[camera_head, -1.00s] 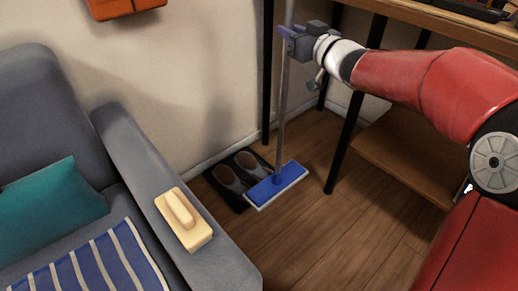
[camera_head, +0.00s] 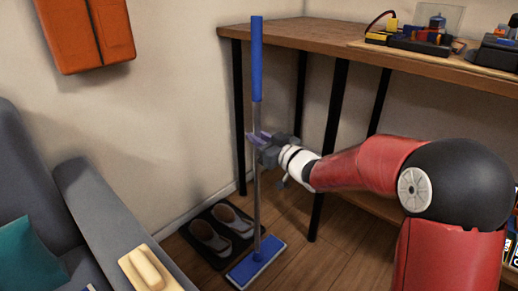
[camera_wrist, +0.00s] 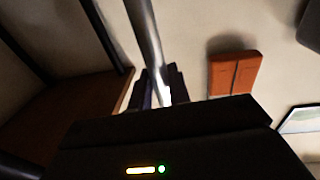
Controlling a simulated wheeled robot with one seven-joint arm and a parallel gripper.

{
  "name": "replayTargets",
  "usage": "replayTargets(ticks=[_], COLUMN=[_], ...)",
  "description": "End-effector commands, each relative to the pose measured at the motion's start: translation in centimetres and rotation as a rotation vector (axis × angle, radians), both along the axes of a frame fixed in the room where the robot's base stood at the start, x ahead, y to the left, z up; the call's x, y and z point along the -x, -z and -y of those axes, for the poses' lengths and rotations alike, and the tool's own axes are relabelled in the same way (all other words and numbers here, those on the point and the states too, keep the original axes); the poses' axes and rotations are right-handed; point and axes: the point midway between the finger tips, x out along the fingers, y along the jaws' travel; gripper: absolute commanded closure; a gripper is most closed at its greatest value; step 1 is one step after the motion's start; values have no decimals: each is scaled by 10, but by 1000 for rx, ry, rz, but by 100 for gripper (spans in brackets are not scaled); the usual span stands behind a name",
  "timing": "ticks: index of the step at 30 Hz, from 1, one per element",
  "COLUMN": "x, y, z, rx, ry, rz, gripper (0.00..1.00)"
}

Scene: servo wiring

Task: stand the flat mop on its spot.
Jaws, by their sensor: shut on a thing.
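The flat mop (camera_head: 257,190) stands upright in the head view, with a blue grip at the top of its grey pole. Its blue flat head (camera_head: 256,263) is low at the floor, beside the dark shoe mat; I cannot tell whether it touches the floor. My gripper (camera_head: 257,139) is shut on the pole, below the blue grip. The pole also shows between the fingers in the wrist view (camera_wrist: 146,38). No marked spot for the mop is clear to me.
A dark mat (camera_head: 193,238) with a pair of shoes (camera_head: 212,236) lies by the wall. A wooden desk (camera_head: 300,34) with black legs stands behind my arm. A grey sofa (camera_head: 110,225) is at the left. An orange wall piece (camera_head: 85,35) hangs above.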

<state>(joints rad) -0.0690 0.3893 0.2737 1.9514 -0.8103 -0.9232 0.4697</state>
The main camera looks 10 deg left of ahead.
Motion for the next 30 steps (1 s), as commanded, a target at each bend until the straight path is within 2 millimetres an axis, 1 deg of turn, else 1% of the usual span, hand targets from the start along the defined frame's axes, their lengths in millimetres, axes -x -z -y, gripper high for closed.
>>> replayTargets(ticks=[1,3,5,13,17,18,22,30], x=[0,0,0,0,0,0,0,0], y=[10,21,27,28,32,33,33,32], z=[0,0,0,0,0,0,0,0], rx=[-1,-1,-1,-1,-1,2,2,2], ry=[0,0,0,0,0,1,1,1], rz=[-1,-3,-1,2,2,-1,-1,-1], gripper=[100,100,100,100,100,77,60,60])
